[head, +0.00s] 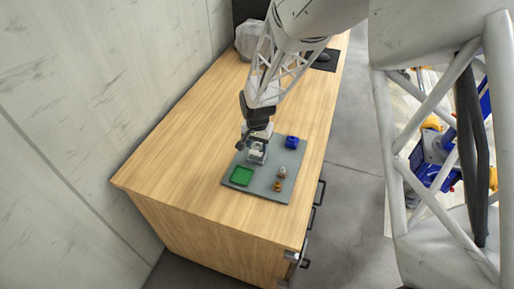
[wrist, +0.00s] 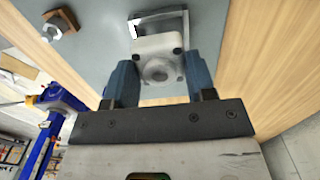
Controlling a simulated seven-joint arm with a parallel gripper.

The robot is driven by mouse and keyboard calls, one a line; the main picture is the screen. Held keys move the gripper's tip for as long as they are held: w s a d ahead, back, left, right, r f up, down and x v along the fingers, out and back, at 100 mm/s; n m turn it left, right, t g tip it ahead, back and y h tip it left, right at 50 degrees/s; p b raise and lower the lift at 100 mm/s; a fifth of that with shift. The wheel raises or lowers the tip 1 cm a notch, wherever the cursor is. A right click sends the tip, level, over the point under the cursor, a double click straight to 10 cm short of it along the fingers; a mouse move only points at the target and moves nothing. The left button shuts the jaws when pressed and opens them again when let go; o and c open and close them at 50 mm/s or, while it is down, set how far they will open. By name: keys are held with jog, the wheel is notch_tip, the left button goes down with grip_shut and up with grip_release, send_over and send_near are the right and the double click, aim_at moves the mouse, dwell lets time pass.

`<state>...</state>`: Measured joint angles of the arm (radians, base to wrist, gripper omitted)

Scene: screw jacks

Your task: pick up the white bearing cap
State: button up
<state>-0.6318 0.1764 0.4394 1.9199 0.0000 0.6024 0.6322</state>
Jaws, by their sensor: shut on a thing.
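The white bearing cap (wrist: 157,45) is a pale block with a round boss and dark holes, seen close in the wrist view. My gripper (wrist: 160,75) has its two blue fingers on either side of it and is shut on it. In the head view my gripper (head: 257,146) is low over the grey mat (head: 262,190), at its far left part. The cap is small there and partly hidden by the gripper. A grey open frame (wrist: 181,22) shows just beyond the cap in the wrist view. I cannot tell whether the cap touches it.
A brown part with a metal hex piece (wrist: 60,24) shows in the wrist view. The wooden bench (head: 185,150) is clear left of the mat.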

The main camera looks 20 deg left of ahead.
jog(key=s+d, duration=0.3)
jog(key=s, duration=0.1)
jog(key=s+d, duration=0.3)
jog(key=s, duration=0.1)
jog(key=s+d+r, duration=0.1)
jog(key=s+d, duration=0.2)
jog(key=s, duration=0.1)
jog(key=shift+s+r, duration=0.1)
jog(key=shift+s, duration=0.25)
dwell(0.4)
